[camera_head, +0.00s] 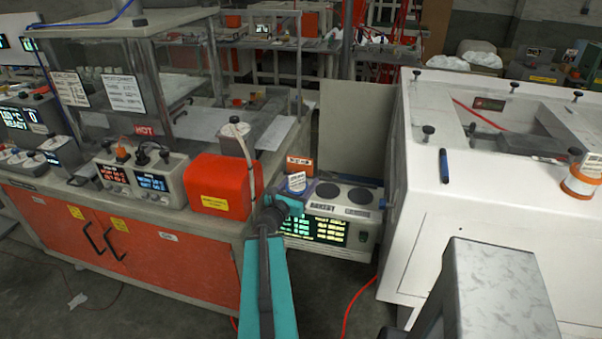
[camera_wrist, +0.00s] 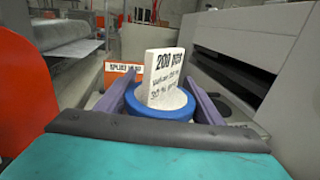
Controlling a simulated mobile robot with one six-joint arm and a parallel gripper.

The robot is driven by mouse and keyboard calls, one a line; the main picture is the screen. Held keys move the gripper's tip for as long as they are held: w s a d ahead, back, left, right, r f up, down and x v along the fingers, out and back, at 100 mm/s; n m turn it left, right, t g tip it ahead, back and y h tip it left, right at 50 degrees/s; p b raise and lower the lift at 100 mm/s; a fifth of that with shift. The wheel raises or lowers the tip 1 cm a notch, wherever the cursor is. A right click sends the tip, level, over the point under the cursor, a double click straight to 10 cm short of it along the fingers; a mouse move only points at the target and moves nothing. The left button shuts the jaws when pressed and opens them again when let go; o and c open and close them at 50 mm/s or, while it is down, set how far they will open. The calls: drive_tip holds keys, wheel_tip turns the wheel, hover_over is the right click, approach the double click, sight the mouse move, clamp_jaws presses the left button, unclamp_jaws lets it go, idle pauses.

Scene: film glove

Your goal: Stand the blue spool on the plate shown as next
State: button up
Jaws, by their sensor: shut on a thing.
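The blue spool (camera_head: 296,184) carries a white card and is in my gripper (camera_head: 291,192) above the left end of a bench-top unit. In the wrist view the spool (camera_wrist: 160,106) shows a blue rim and a card reading "200 pcs", upright between my two purple fingers. Two dark round plates, a middle one (camera_head: 328,190) and a right one (camera_head: 360,195), show bare on the unit's top. The unit's left end is hidden behind the spool and gripper. The unit's front display (camera_head: 314,229) has green and yellow text, too small to read. I cannot tell whether the spool touches the unit.
A small orange sign (camera_head: 300,163) stands behind the spool. A red-orange box (camera_head: 218,186) is close on the left. A grey panel (camera_head: 352,125) rises behind the unit.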

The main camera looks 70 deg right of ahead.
drive_tip(key=shift+w+d+f+b, duration=0.2)
drive_tip(key=shift+d+b, duration=0.3)
drive_tip(key=shift+b, duration=1.7)
drive_tip(key=shift+w+d+f+b, duration=0.1)
drive_tip(key=shift+w+d+b, duration=0.3)
drive_tip(key=shift+b, duration=1.8)
drive_tip(key=shift+d+b, duration=0.3)
drive_tip(key=shift+b, duration=0.75)
drive_tip(key=shift+b, duration=0.3)
drive_tip(key=shift+w+d+f+b, duration=0.1)
drive_tip(key=shift+w+d+b, duration=0.45)
drive_tip(key=shift+d, duration=1.25)
drive_tip(key=shift+w+d+f+b, duration=0.1)
drive_tip(key=shift+w+d+b, duration=0.5)
drive_tip(key=shift+d, duration=1.15)
drive_tip(key=shift+w+d+f+b, duration=0.1)
drive_tip(key=shift+w+d+b, duration=0.15)
drive_tip(key=shift+w+d, duration=1.05)
drive_tip(key=shift+s+d, duration=0.5)
